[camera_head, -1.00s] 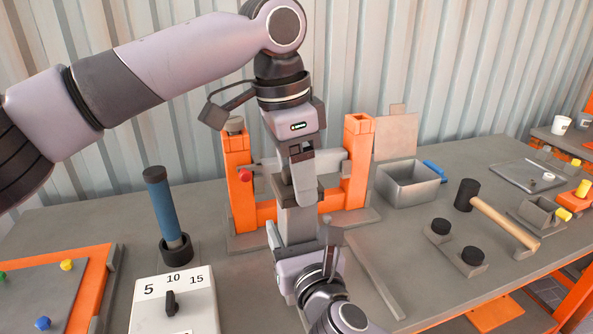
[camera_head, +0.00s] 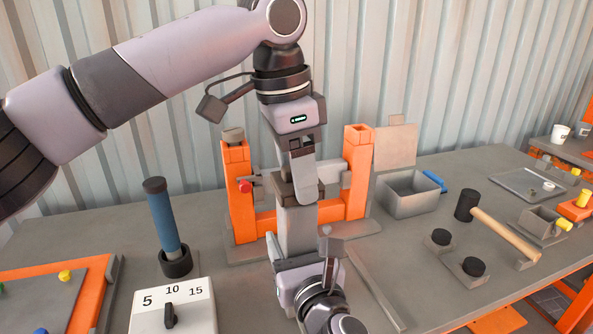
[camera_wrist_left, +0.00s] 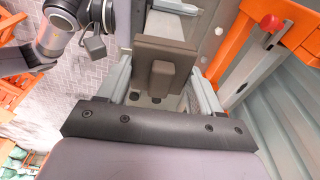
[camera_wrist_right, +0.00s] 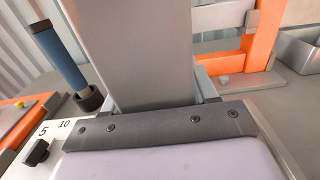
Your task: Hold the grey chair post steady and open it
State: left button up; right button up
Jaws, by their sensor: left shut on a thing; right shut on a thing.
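The grey chair post (camera_head: 297,229) stands upright in the middle of the head view, in front of the orange frame. My right gripper (camera_head: 296,260) is shut on its lower part from the near side; the post (camera_wrist_right: 140,55) fills the middle of the right wrist view. A brown-grey cap (camera_head: 284,186) with a block-shaped knob is at the top of the post. My left gripper (camera_head: 302,190) comes down from above and is shut at this cap (camera_wrist_left: 180,50), seen between its fingers in the left wrist view. Whether cap and post touch is partly hidden.
The orange frame (camera_head: 238,190) with a red knob stands close behind the post. A blue cylinder (camera_head: 163,220) and a white dial board (camera_head: 190,312) are at left. A grey bin (camera_head: 410,205), a mallet (camera_head: 505,232) and black-topped pucks (camera_head: 473,267) are at right.

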jog(key=shift+f, duration=0.1)
pick_arm(q)
jog(key=shift+r, duration=2)
pick_arm(e)
jog(key=o, duration=1.6)
jog(key=shift+s, duration=0.1)
